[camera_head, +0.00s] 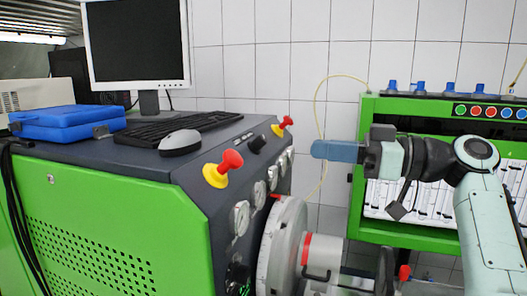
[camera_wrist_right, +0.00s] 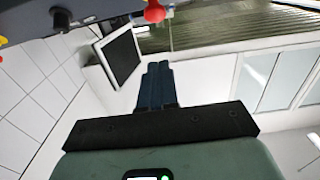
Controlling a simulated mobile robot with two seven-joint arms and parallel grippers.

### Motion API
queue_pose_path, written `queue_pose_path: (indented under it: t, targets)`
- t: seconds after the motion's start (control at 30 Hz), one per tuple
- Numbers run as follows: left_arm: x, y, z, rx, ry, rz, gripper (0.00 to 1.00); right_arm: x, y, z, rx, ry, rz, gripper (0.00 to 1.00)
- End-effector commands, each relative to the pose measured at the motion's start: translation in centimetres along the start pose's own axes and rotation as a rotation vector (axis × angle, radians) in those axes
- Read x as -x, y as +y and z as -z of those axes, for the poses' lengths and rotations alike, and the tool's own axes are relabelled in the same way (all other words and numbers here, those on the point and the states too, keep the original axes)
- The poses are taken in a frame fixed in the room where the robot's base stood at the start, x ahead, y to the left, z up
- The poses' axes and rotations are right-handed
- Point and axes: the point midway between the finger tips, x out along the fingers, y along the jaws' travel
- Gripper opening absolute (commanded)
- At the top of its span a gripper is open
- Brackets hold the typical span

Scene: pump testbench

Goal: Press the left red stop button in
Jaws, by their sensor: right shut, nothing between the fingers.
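The left red stop button (camera_head: 230,161) stands on a yellow base on the front edge of the green and dark grey testbench. A second red button (camera_head: 286,122) on a yellow base sits farther back to the right. My right gripper (camera_head: 316,149) is shut and empty, with blue fingers pointing left. In the head view it appears to the right of both buttons, apart from them. In the right wrist view the shut fingers (camera_wrist_right: 158,70) show, with a red button (camera_wrist_right: 154,11) at the top edge beyond them. My left gripper is not in view.
A monitor (camera_head: 137,45), keyboard (camera_head: 178,127), mouse (camera_head: 180,142) and blue case (camera_head: 67,121) are on the bench top. Gauges (camera_head: 241,218) and a round grey machine part (camera_head: 283,245) are on the front side. A green cabinet (camera_head: 365,170) stands at right.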

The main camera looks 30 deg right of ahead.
Motion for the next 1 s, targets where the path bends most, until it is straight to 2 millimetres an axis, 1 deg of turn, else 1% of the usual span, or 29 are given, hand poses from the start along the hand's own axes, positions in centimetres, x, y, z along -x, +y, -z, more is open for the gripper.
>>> queue_pose_path:
  t: [0.4, 0.53, 0.67, 1.0]
  targets:
    - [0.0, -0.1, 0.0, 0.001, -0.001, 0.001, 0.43, 0.0, 0.0, 0.0, 0.000, 0.000, 0.000, 0.00]
    - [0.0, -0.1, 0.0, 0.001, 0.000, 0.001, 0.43, -0.8, 0.0, 0.0, -0.002, 0.001, 0.004, 0.00]
    - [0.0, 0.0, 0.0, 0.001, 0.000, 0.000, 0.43, -2.7, -0.1, 0.0, -0.002, 0.002, 0.007, 0.00]
    - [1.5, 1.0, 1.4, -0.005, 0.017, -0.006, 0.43, -9.9, -0.1, 0.3, 0.000, 0.003, 0.005, 0.00]
